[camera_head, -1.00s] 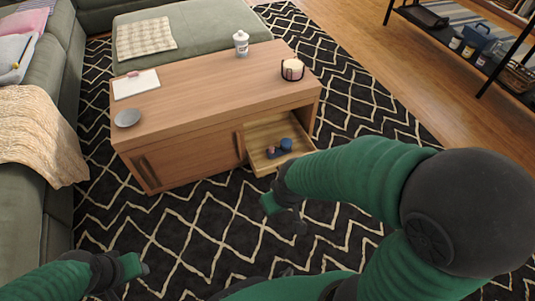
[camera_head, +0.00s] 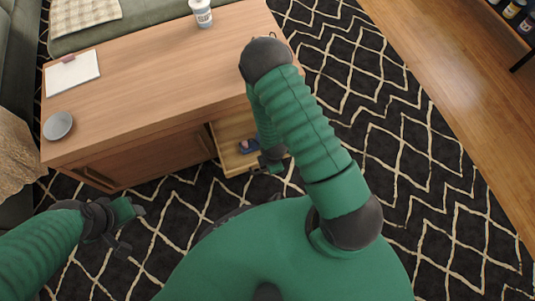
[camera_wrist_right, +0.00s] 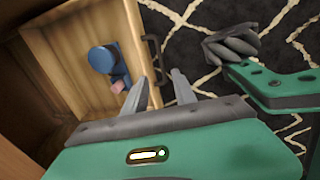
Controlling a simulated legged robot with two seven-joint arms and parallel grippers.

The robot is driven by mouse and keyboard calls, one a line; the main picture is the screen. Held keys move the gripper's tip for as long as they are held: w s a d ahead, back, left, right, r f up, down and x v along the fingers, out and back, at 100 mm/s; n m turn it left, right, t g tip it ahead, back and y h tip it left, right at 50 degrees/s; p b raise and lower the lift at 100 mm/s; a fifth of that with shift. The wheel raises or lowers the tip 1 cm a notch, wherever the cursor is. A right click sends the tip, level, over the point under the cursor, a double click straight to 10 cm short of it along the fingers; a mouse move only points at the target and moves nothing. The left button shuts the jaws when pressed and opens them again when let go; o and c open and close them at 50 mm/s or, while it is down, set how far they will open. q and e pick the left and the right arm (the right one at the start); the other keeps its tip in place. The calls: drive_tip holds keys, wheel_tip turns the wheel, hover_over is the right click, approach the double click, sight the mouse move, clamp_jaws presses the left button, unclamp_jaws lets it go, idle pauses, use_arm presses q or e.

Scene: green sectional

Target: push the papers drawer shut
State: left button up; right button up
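The open drawer (camera_head: 228,132) juts out of the front of the wooden coffee table (camera_head: 160,70). In the right wrist view, its pale wooden inside (camera_wrist_right: 70,55) holds a blue object (camera_wrist_right: 103,60) and a small pink one (camera_wrist_right: 118,87). No papers show in it. A dark handle (camera_wrist_right: 152,58) is on its front. My right gripper (camera_wrist_right: 160,85) is open, its fingers apart by the drawer's front edge; contact is unclear. In the head view my right arm hides part of the drawer. My left gripper (camera_head: 130,230) hangs over the rug, away from the drawer; its opening is unclear.
On the tabletop are a white cup (camera_head: 201,14), a clipboard with paper (camera_head: 72,72) and a grey bowl (camera_head: 58,125). A closed front with a handle (camera_head: 98,178) is left of the drawer. The patterned rug (camera_head: 430,150) is clear at right.

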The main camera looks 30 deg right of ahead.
drive_tip(key=f+b, duration=0.2)
drive_tip(key=f, duration=0.2)
drive_tip(key=w+f+b, duration=0.1)
drive_tip(key=f+b, duration=0.1)
drive_tip(key=f, duration=0.2)
drive_tip(key=w+f+b, duration=0.1)
drive_tip(key=f+b, duration=0.1)
drive_tip(key=f, duration=0.2)
drive_tip(key=shift+d, duration=0.2)
drive_tip(key=shift+a+r, duration=0.3)
drive_tip(key=shift+d+f, duration=0.1)
drive_tip(key=shift+d, duration=0.05)
clamp_jaws()
use_arm(q)
wheel_tip(320, 180, down, 8)
drive_tip(key=a, duration=0.1)
drive_tip(key=shift+a, duration=0.25)
drive_tip(key=shift+s, duration=0.1)
